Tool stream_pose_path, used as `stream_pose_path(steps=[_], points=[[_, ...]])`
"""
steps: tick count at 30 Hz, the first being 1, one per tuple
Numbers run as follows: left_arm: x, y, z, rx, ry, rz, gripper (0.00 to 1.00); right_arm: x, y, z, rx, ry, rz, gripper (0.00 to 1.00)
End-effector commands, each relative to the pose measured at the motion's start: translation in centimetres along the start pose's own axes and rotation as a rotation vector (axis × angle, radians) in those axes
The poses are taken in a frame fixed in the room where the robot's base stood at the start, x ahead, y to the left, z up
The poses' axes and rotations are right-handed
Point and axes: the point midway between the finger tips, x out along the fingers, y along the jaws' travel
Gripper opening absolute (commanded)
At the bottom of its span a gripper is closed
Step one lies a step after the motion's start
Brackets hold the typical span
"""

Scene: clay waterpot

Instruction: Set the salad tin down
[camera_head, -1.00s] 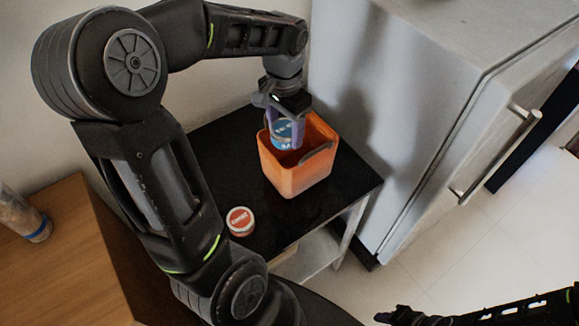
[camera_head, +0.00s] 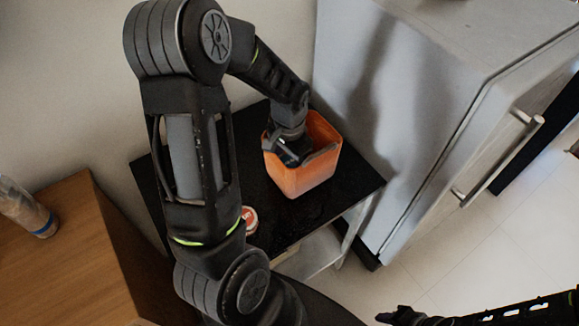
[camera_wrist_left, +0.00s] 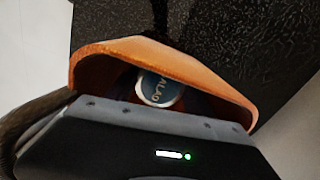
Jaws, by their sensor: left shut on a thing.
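My left gripper (camera_head: 290,150) reaches down into an orange basket (camera_head: 300,180) on the black table. Its fingers are hidden inside the basket in the head view. In the left wrist view the salad tin (camera_wrist_left: 160,90), with a blue lid lettered "ALAD", shows inside the orange basket (camera_wrist_left: 150,48), just beyond the gripper body. The left gripper is shut on the tin. Whether the tin touches the basket floor cannot be seen. My right gripper (camera_head: 400,316) is at the bottom edge of the head view, away from the table; its jaws are unclear.
A red-and-white tin (camera_head: 250,219) stands on the black table (camera_head: 270,222), partly hidden by my left arm. A white fridge (camera_head: 400,110) stands close right of the table. A wooden cabinet (camera_head: 80,250) with a bottle (camera_head: 25,208) is at left.

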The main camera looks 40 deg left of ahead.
Motion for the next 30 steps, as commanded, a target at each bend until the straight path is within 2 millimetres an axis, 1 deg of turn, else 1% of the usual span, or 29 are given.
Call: stream_pose_path(steps=[3,6,14,17,18,21,30], points=[[1.8,0.0,0.1,0.001,-0.004,0.001,0.11,-0.2,-0.1,0.0,0.0,-0.001,0.001,0.36],[2.6,0.0,0.0,0.001,-0.001,0.0,0.11,-0.3,-0.1,0.0,0.001,-0.001,0.001,0.36],[2.6,0.0,0.0,0.0,0.0,0.0,0.11,-0.2,0.0,0.0,0.001,-0.001,0.001,0.36],[3.0,0.0,0.0,0.0,0.0,0.0,0.11,0.1,0.1,0.0,0.0,0.0,0.0,0.36],[3.0,0.0,0.0,0.0,0.0,0.0,0.62,0.1,0.1,0.0,0.0,0.0,0.0,0.36],[2.9,0.0,0.0,0.0,0.0,0.0,0.7,0.0,0.0,0.0,0.0,0.0,0.0,0.36],[2.7,0.0,0.0,0.0,0.0,0.0,0.7,-0.1,0.0,0.0,0.0,0.0,0.0,0.36]])
